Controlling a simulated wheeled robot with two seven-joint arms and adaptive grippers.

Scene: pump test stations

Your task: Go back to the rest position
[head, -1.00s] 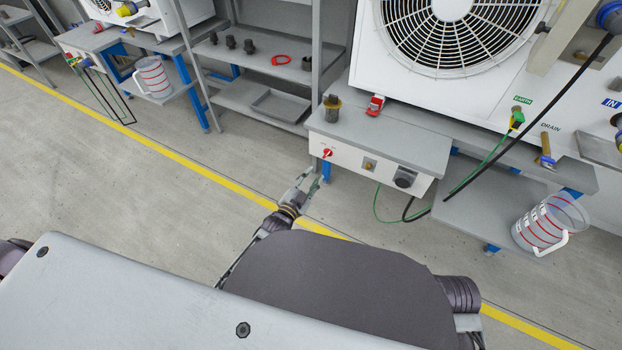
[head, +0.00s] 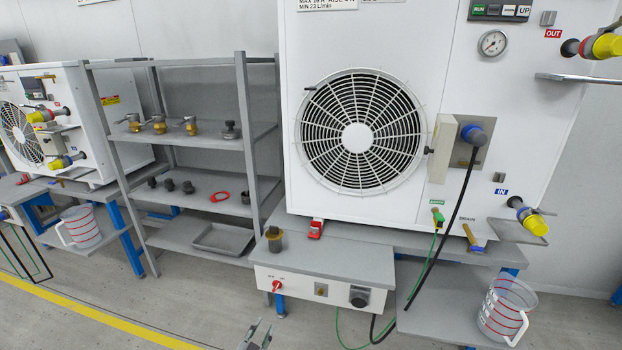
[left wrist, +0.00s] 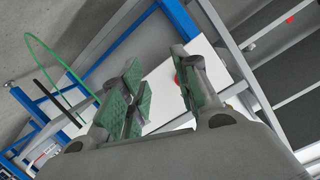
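My left gripper (head: 257,333) shows at the bottom edge of the head view, in front of and below the control box (head: 318,292) with the red knob (head: 277,286). In the left wrist view its green-padded fingers (left wrist: 158,88) stand apart with nothing between them. The white face of the control box and part of the red knob show behind the fingers there, clear of them. My right gripper is in neither current view.
A pump station (head: 440,120) with a fan stands behind the box. A jug (head: 507,308) sits on the low shelf at right. Shelving (head: 185,140) with fittings stands left of it. A green cable (left wrist: 62,60) hangs near the blue frame. Floor left of the gripper looks clear.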

